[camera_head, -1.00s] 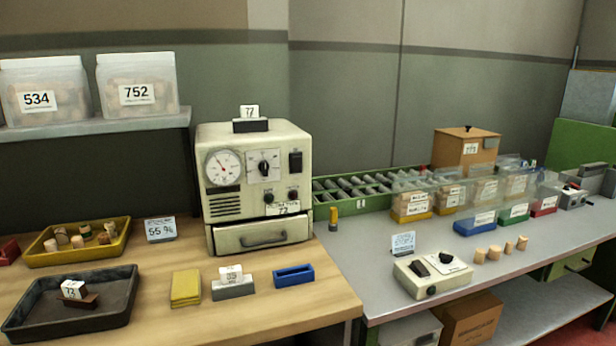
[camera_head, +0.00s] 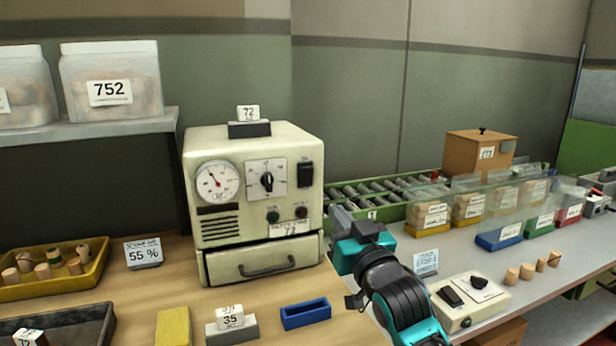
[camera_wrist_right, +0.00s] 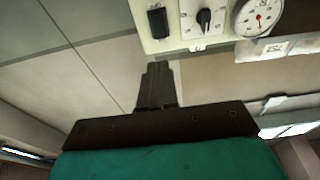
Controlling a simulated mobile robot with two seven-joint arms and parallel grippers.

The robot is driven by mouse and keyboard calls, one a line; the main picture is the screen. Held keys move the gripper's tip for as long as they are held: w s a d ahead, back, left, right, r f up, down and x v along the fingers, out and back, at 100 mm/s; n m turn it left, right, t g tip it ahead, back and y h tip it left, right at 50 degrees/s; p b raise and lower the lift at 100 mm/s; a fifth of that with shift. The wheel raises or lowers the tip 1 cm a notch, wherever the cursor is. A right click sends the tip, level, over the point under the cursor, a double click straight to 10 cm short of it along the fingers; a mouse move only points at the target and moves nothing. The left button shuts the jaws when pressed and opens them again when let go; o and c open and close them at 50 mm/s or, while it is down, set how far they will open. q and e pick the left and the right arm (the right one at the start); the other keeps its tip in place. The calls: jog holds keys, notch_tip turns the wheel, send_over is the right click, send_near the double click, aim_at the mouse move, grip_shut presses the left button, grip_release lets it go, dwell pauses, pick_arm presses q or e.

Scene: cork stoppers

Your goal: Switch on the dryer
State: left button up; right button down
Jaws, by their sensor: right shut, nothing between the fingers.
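The dryer (camera_head: 250,205) is a cream box on the wooden bench, with a round dial gauge (camera_head: 216,182), a rotary knob (camera_head: 267,181), a black rocker switch (camera_head: 305,174), two small round buttons and a drawer below. My right gripper (camera_head: 340,218) is in front of and to the right of the dryer, shut and empty, apart from it. In the right wrist view, the shut fingers (camera_wrist_right: 157,85) point toward the black switch (camera_wrist_right: 157,22), with a gap between them. The switch's position is too small to tell. My left gripper is not in view.
A blue holder (camera_head: 306,314), a yellow block (camera_head: 172,326) and a card stand (camera_head: 231,325) are on the bench before the dryer. A white switch box (camera_head: 469,300) stands on the grey table at right. A green roller tray (camera_head: 375,197) lies behind my right arm.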

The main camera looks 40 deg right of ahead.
aim_at(308, 173)
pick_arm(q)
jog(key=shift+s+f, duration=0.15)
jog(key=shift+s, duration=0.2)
pick_arm(e)
jog(key=p+x, duration=0.1)
jog(key=x, duration=1.1)
jog(key=shift+w, duration=0.3)
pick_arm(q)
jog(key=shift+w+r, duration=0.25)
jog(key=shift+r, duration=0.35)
pick_arm(e)
jog(key=shift+w+d+r, duration=0.15)
jog(key=shift+w+d, duration=0.05)
jog(key=shift+w, duration=0.4)
